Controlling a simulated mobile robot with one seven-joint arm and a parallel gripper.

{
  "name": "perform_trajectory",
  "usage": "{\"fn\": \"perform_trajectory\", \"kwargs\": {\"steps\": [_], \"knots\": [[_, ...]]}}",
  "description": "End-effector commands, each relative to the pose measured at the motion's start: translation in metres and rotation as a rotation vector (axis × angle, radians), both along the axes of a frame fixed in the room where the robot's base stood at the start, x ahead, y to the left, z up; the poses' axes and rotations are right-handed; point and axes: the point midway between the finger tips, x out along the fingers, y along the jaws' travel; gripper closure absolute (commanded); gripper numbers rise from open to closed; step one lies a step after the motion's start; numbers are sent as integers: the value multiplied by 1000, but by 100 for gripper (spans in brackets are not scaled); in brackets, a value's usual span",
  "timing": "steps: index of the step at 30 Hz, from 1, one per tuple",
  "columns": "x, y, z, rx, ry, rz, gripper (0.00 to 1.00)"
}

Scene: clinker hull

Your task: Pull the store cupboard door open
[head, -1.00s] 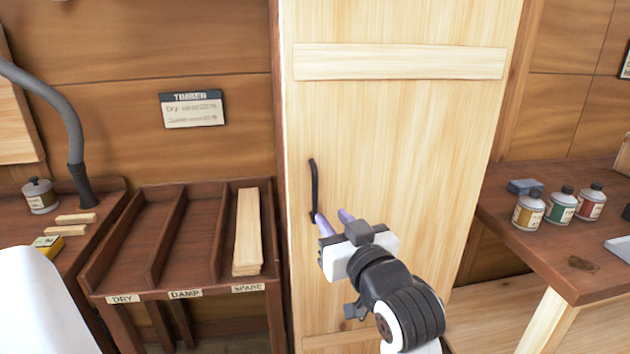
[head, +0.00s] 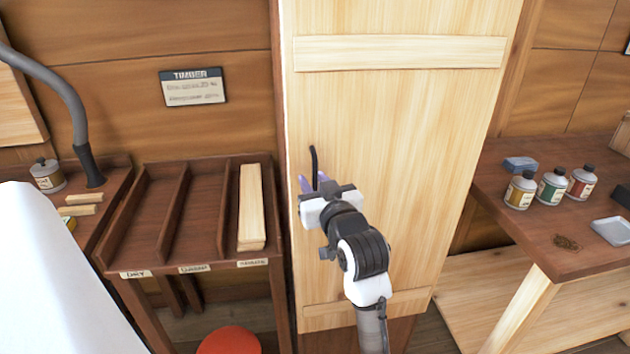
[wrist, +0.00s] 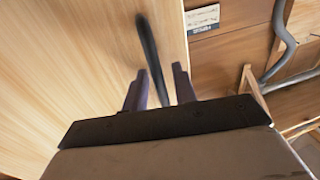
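The store cupboard door (head: 400,150) is a tall pale plank door with a cross batten near its top and another at its bottom. I see no open gap along its left edge. Its black bar handle (head: 314,160) stands upright near that edge. My gripper (head: 312,182) is at the lower part of the handle, which it partly hides in the head view. In the wrist view, the two purple fingers are apart, one on each side of the handle (wrist: 147,45). Space shows between the handle and the fingers.
A timber rack (head: 140,220) with dividers and pale boards (head: 250,210) stands left of the cupboard. A red round object (head: 229,341) is on the floor below. A bench (head: 570,225) with several bottles and a tray (head: 611,231) is at the right.

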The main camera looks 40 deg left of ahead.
Motion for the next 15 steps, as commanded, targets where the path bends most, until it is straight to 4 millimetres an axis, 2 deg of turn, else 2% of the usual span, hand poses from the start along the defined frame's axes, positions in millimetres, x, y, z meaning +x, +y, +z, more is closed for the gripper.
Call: {"fn": "perform_trajectory", "kwargs": {"steps": [4, 11, 15], "knots": [[0, 0, 0, 0, 0, 0, 72], [0, 0, 0, 0, 0, 0, 100], [0, 0, 0, 0, 0, 0, 100]]}}
